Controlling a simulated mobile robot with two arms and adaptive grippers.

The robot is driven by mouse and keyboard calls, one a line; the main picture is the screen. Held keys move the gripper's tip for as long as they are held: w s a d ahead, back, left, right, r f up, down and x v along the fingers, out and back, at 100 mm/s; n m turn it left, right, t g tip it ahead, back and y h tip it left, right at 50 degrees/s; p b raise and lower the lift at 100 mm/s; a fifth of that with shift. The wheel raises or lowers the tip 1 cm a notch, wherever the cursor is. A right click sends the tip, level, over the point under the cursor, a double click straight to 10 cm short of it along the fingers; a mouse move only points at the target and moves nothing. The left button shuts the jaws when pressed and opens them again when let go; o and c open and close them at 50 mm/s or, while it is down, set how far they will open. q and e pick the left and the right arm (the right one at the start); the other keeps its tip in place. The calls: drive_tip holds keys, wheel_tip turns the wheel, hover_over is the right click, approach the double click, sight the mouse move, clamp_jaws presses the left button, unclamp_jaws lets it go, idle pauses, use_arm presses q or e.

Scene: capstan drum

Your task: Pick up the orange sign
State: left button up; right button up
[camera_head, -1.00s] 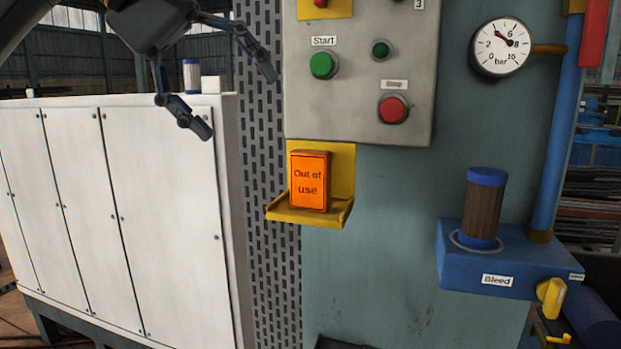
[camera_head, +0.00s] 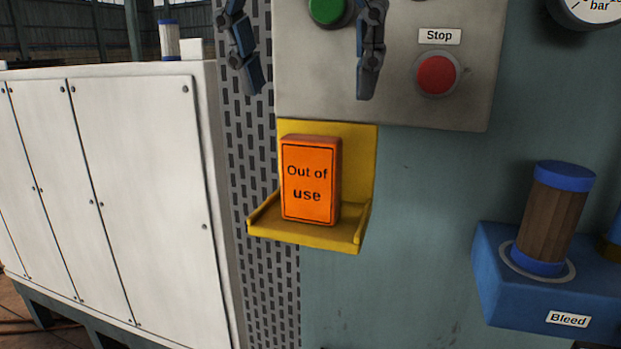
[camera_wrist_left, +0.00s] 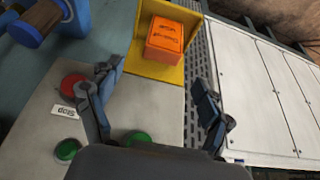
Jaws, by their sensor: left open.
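The orange sign (camera_head: 310,181), a block lettered "Out of use", stands upright on a small yellow shelf (camera_head: 300,233) fixed to the machine's front. My left gripper (camera_head: 310,88) is open and empty, its two fingers pointing down above the sign, apart from it. In the left wrist view the sign (camera_wrist_left: 165,40) lies beyond the fingertips and between their lines, with the left gripper (camera_wrist_left: 158,80) spread wide. The yellow shelf (camera_wrist_left: 165,70) shows around the sign there. My right gripper is not in view.
A grey control panel with a red stop button (camera_head: 436,75) and a green button (camera_head: 327,10) is just above the shelf, behind the fingers. A blue bleed block (camera_head: 500,290) with a brown cylinder (camera_head: 550,220) juts out at right. White cabinets (camera_head: 140,190) stand at left.

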sight(312, 137)
use_arm(q)
drive_tip(key=x, duration=0.4)
drive_tip(key=shift+s+f, duration=0.15)
drive_tip(key=shift+f, duration=0.15)
drive_tip(key=x, duration=0.3)
drive_tip(key=shift+w+p, duration=0.25)
drive_tip(key=shift+p, duration=0.05)
drive_tip(key=shift+p+x, duration=0.3)
drive_tip(key=shift+x, duration=0.75)
drive_tip(key=shift+a+f, duration=0.15)
drive_tip(key=shift+f, duration=0.2)
drive_tip(key=shift+w+f, duration=0.15)
drive_tip(key=shift+w, duration=0.05)
drive_tip(key=shift+s, duration=0.2)
drive_tip(key=c, duration=1.3)
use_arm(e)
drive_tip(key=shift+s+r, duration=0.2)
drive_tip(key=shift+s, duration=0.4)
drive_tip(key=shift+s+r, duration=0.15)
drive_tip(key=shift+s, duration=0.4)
